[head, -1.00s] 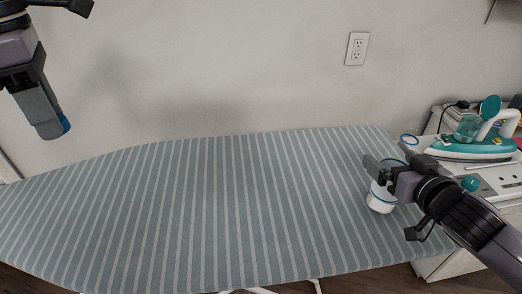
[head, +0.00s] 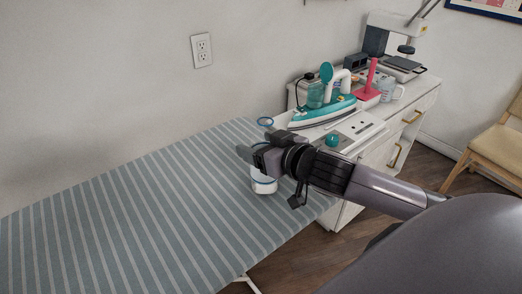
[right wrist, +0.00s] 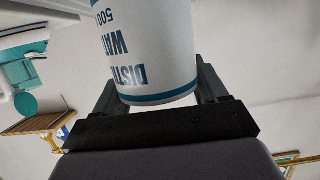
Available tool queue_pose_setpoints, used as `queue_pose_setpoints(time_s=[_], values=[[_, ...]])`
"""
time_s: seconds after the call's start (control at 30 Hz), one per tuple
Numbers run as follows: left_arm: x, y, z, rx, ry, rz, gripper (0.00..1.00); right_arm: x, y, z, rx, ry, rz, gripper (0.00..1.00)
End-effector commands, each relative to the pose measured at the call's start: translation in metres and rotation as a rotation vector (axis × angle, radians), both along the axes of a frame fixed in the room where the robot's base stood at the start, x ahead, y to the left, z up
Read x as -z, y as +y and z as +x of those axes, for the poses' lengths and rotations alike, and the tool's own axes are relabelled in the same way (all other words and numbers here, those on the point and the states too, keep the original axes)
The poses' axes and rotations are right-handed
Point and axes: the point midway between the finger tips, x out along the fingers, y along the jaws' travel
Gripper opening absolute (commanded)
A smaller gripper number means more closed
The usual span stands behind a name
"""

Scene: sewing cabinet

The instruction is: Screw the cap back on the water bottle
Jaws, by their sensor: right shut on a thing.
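A white bottle (head: 264,185) with blue bands stands at the right end of the striped ironing board (head: 150,200). In the right wrist view the bottle (right wrist: 150,50) fills the upper middle, with blue lettering upside down and a blue band at its near edge. My right gripper (head: 250,153) is shut on the bottle, its fingers on either side. I cannot make out the cap. My left gripper is out of view.
A teal and white iron (head: 322,110) sits on the white cabinet (head: 385,135) beyond the board's right end. The board's left and middle are bare.

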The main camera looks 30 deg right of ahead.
Motion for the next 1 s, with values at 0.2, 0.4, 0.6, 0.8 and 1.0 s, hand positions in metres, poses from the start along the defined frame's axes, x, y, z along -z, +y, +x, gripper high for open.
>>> queue_pose_setpoints(time_s=[0.2, 0.4, 0.6, 0.8, 1.0], values=[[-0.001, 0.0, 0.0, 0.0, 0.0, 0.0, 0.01, -0.009, 0.0, 0.001, -0.001, -0.006, 0.0, 0.25], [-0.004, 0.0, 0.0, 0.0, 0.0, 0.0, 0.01, -0.024, 0.0, 0.001, 0.0, -0.007, 0.001, 0.25], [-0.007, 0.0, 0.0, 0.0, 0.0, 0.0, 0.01, -0.047, 0.0, 0.001, 0.0, -0.008, 0.0, 0.25], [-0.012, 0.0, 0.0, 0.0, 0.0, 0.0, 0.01, -0.076, 0.0, 0.001, 0.001, -0.008, -0.001, 0.25], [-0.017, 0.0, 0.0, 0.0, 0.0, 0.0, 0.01, -0.105, 0.0, 0.001, 0.0, -0.009, 0.0, 0.25]])
